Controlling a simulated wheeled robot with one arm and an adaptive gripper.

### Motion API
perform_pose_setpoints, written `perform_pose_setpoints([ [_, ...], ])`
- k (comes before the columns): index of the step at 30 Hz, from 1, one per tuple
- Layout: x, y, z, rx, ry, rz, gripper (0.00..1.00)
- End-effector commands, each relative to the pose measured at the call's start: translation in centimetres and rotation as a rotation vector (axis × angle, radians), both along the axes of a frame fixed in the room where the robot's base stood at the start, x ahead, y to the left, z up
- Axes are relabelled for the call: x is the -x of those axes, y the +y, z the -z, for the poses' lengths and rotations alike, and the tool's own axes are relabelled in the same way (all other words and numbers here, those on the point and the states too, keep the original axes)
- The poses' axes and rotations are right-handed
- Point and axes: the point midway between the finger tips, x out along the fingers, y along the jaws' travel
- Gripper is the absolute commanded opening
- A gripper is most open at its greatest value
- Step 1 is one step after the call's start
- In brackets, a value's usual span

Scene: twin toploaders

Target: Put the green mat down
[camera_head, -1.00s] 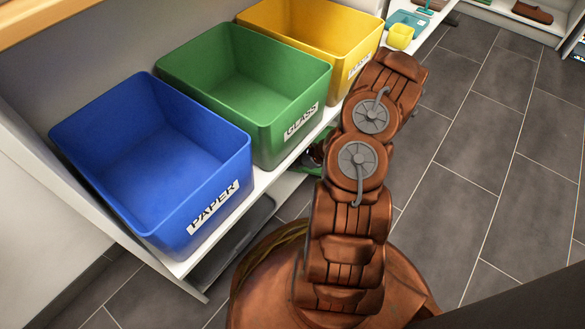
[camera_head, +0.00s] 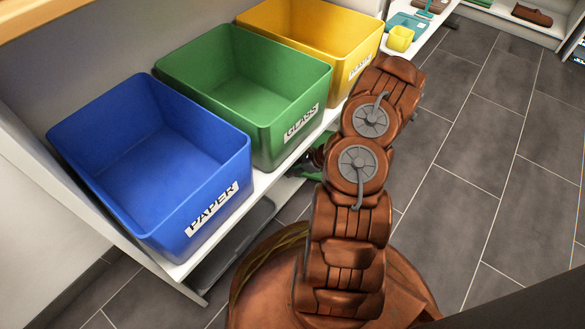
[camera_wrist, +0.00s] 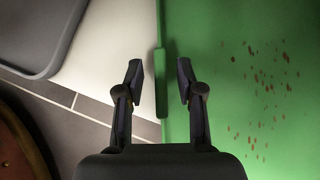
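The green mat (camera_wrist: 260,60) fills the right side of the wrist view, with several reddish-brown specks on it. A raised green strip (camera_wrist: 161,82) runs along its left edge. My gripper (camera_wrist: 159,76) is open, with one finger on each side of this strip and a visible gap to both. In the head view a small green part of the mat (camera_head: 311,169) shows beside my arm, at the lower shelf. My gripper is mostly hidden there by the arm. Whether the mat lies fully on the shelf cannot be seen.
A dark grey tray (camera_wrist: 73,35) lies on the white lower shelf (camera_wrist: 112,50), left of the mat. Above, blue (camera_head: 150,165), green (camera_head: 245,85) and yellow (camera_head: 310,35) bins stand on the upper shelf. Grey tiled floor (camera_head: 480,150) is clear at right.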

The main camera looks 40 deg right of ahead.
Motion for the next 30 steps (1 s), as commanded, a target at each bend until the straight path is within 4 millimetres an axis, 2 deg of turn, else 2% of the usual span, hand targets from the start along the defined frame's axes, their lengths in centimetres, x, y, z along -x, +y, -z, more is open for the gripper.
perform_pose_setpoints([
  [5, 0.8, -0.7, -1.4, 0.001, -0.001, 0.001, 0.37],
  [18, 5.6, -3.8, -7.1, 0.000, 0.001, 0.002, 0.37],
  [24, 6.7, -4.6, -8.4, 0.000, 0.000, 0.000, 0.37],
  [30, 7.0, -4.8, -8.6, 0.000, 0.000, 0.000, 0.37],
])
